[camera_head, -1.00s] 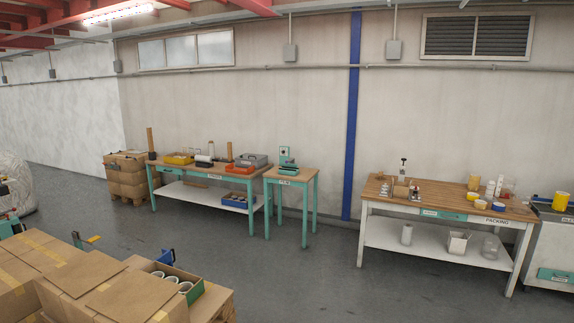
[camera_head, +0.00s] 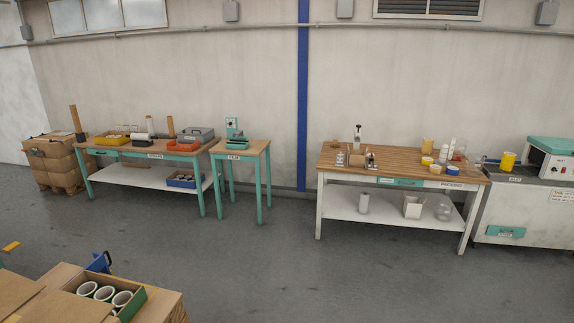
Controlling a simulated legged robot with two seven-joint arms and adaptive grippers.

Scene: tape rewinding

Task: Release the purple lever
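I cannot make out a purple lever anywhere in the camera_head view. A small teal device (camera_head: 237,140) sits on the small wooden-topped table (camera_head: 258,147) left of centre, but its parts are too small to tell apart. A machine with a teal lid (camera_head: 556,145) stands at the far right edge, partly cut off. A small upright device (camera_head: 357,137) stands at the back left of the packing table (camera_head: 400,152). Neither of my grippers is in view.
Cardboard boxes (camera_head: 68,303) and an open box of rolls (camera_head: 130,308) fill the near left corner, with a blue part (camera_head: 100,262) behind them. A longer workbench (camera_head: 150,150) stands left by stacked cartons (camera_head: 50,165). The grey floor (camera_head: 270,270) in the middle is clear.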

